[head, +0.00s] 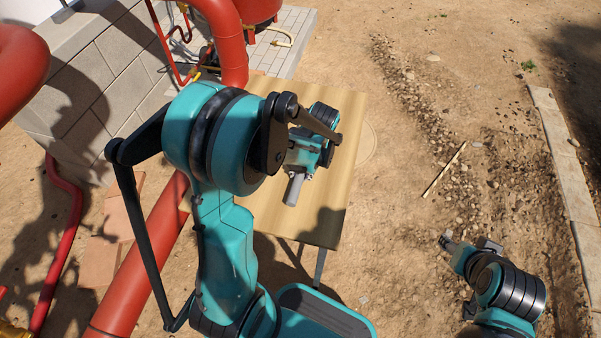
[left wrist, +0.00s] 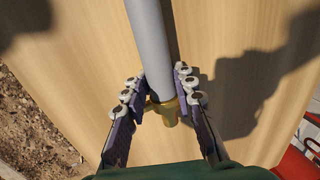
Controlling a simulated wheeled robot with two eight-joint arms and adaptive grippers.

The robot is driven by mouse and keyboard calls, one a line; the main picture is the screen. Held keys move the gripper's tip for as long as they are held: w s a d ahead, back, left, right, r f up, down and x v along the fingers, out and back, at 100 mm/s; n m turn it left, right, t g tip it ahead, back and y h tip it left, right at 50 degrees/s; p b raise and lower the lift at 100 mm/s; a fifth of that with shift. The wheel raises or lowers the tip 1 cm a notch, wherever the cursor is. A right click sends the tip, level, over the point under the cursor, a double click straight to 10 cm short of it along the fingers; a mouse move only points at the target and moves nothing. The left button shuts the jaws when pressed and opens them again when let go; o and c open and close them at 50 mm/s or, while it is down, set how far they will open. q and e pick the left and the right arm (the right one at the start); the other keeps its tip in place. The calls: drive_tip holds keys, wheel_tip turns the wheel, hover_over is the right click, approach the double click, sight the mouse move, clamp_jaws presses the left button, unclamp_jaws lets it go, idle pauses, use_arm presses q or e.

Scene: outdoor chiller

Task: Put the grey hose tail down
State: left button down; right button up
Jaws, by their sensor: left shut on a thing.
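The grey hose tail (head: 294,188) is a plain grey tube with a brass end (left wrist: 168,110). My left gripper (head: 302,168) is shut on it, over the wooden table (head: 262,213). In the left wrist view, the grey tube (left wrist: 150,38) runs up out of the picture from between the two fingers, and the brass end is at the finger bases. I cannot tell whether the tail touches the table top. My right gripper (head: 456,243) is away from the table at lower right, over bare ground; its jaws are too small to read.
Red pipes (head: 141,262) and a grey block wall (head: 95,75) stand left of and behind the table. A yellowish hose piece (head: 285,38) lies on the paving behind. The table's front right part is bare, with shadow on it. Open dirt lies to the right.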

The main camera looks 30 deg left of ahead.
use_arm(q)
drive_tip(key=shift+s+f, duration=0.2)
drive_tip(key=shift+f, duration=0.4)
drive_tip(key=c, duration=1.3)
unclamp_jaws()
drive_tip(key=shift+a, duration=0.2)
drive_tip(key=shift+w+a+f, duration=0.1)
drive_tip(key=shift+r, duration=0.2)
